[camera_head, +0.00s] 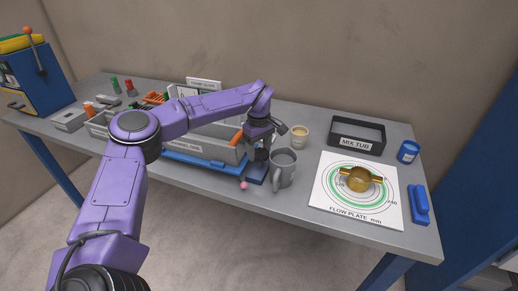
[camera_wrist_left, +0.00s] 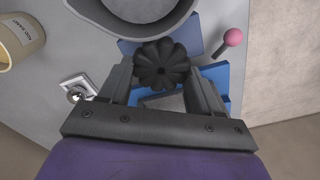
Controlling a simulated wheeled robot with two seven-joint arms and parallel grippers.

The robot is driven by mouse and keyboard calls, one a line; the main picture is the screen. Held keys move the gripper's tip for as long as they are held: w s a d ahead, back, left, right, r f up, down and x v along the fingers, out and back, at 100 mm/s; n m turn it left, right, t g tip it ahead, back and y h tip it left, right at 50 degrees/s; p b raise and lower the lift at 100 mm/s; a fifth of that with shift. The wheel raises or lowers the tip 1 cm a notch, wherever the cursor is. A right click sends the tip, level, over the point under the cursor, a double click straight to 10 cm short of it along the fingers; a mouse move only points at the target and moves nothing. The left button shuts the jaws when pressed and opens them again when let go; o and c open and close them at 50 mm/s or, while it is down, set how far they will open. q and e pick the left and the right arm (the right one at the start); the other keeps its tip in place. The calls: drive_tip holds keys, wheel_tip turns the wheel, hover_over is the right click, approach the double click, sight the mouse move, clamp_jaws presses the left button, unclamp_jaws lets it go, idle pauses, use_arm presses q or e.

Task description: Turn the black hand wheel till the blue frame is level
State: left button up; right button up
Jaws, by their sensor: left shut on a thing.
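The black hand wheel (camera_wrist_left: 160,66) is a small lobed knob. In the left wrist view it sits between the two fingers of my left gripper (camera_wrist_left: 162,82), which is shut on it. In the head view my left gripper (camera_head: 262,148) points down beside the grey trough, and the wheel cannot be made out there. The blue frame (camera_head: 205,165) shows under the grey trough (camera_head: 205,145). Blue parts also show behind the fingers in the wrist view (camera_wrist_left: 216,76). I cannot tell whether the frame is level. My right gripper is in neither view.
A grey mug (camera_head: 284,168) stands close to the right of my left gripper.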

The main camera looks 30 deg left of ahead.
use_arm(q)
drive_tip(key=n, duration=0.3)
drive_tip(key=shift+s, duration=0.1)
drive_tip(key=n+b, duration=0.1)
drive_tip(key=n, duration=0.2)
drive_tip(key=shift+s+n, duration=0.1)
drive_tip(key=shift+n, duration=0.3)
drive_tip(key=n+b, duration=0.1)
drive_tip(key=n, duration=0.2)
drive_tip(key=shift+f, duration=0.1)
drive_tip(key=shift+s+d+n+b, duration=0.15)
drive_tip(key=shift+n+b, duration=0.35)
drive_tip(key=shift+n, duration=1.7)
drive_tip(key=o, duration=1.1)
drive_tip(key=shift+c, duration=0.2)
